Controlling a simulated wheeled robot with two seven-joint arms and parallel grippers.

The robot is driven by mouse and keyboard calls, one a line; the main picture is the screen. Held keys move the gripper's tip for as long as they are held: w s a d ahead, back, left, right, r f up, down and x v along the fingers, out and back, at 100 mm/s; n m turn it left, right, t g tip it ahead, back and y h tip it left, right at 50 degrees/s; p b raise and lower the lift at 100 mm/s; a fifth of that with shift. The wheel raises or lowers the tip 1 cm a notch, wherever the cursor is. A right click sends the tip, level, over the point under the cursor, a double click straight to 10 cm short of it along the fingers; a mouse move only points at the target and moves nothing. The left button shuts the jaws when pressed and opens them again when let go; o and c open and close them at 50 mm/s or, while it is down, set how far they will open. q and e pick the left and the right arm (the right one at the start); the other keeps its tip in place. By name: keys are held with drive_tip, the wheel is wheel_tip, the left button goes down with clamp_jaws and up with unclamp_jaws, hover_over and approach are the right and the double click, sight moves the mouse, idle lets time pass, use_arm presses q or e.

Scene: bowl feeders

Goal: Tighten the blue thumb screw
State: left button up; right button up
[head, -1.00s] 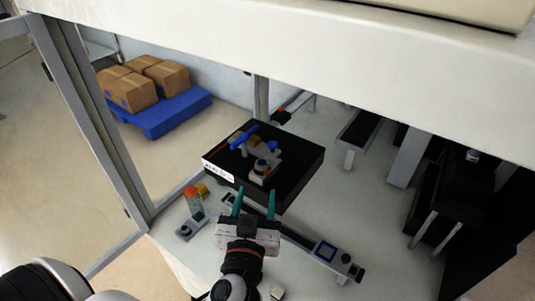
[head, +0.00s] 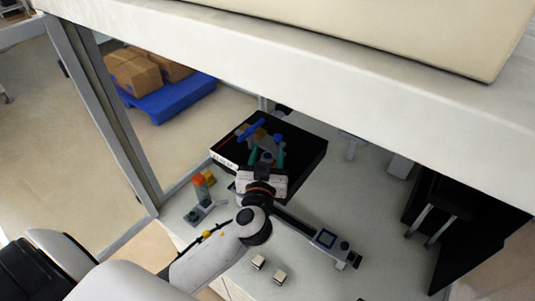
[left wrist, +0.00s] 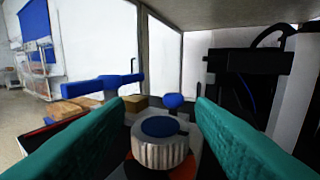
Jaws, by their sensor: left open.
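My left gripper (head: 266,156) is open over the black box (head: 309,150), with one teal finger on each side of a knurled silver knob with a blue top. In the left wrist view this blue-topped knob (left wrist: 163,145) stands upright between the fingers (left wrist: 161,108), with no clear contact. An orange-red ring shows under it. A smaller blue knob (left wrist: 173,101) stands just beyond; I cannot tell which of the two is the blue thumb screw. A long blue handle (left wrist: 103,85) lies to the left. My right gripper is not in view.
An orange-topped post (head: 200,182) and a yellow block (head: 209,177) stand left of the box. Two small blocks (head: 269,268) lie in front. A pale beam (head: 300,60) crosses overhead.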

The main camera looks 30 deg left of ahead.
use_arm(q)
drive_tip(key=c, duration=1)
drive_tip(key=shift+o, duration=0.2)
